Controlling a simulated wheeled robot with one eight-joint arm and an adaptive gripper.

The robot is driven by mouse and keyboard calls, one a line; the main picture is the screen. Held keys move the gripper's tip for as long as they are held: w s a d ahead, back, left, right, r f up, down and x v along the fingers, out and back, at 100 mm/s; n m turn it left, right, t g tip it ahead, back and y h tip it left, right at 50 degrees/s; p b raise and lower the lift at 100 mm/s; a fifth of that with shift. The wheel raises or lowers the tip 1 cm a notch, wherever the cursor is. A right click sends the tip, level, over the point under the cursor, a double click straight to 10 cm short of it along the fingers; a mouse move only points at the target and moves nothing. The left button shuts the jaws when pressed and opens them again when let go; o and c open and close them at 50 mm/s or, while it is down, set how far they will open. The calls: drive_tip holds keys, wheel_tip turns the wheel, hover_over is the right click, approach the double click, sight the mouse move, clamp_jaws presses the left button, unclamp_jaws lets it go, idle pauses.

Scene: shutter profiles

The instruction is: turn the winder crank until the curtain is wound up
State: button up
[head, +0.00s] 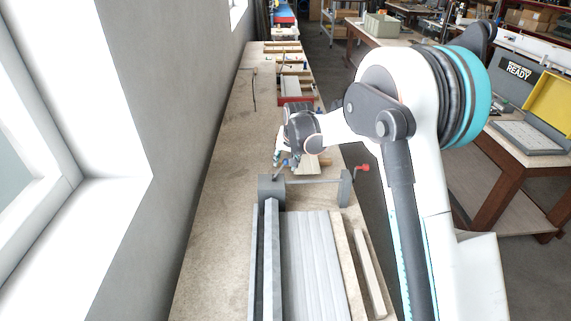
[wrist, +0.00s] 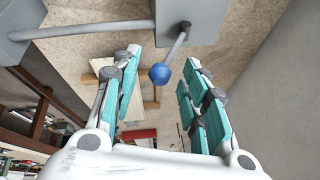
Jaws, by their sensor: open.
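The winder is two grey blocks joined by a thin shaft; its left block (head: 271,189) and right block (head: 345,188) stand on the bench in the head view. A bent grey rod (wrist: 180,43) comes off one block in the wrist view, with a blue ball knob (wrist: 160,74) beside it. A red-tipped lever (head: 362,168) sticks out at the right block. The grey slatted curtain (head: 311,262) lies in front of the winder. My gripper (head: 290,161) is above the left block, open. In the wrist view its fingers (wrist: 158,62) stand either side of the blue knob; contact is not clear.
A wall with a window (head: 75,120) runs along the left of the bench (head: 225,200). Wooden strips (head: 370,270) lie right of the curtain. Trays and a red box (head: 293,100) stand farther back. Another table with a READY screen (head: 518,70) is at right.

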drive_tip(key=shift+x, duration=1.1)
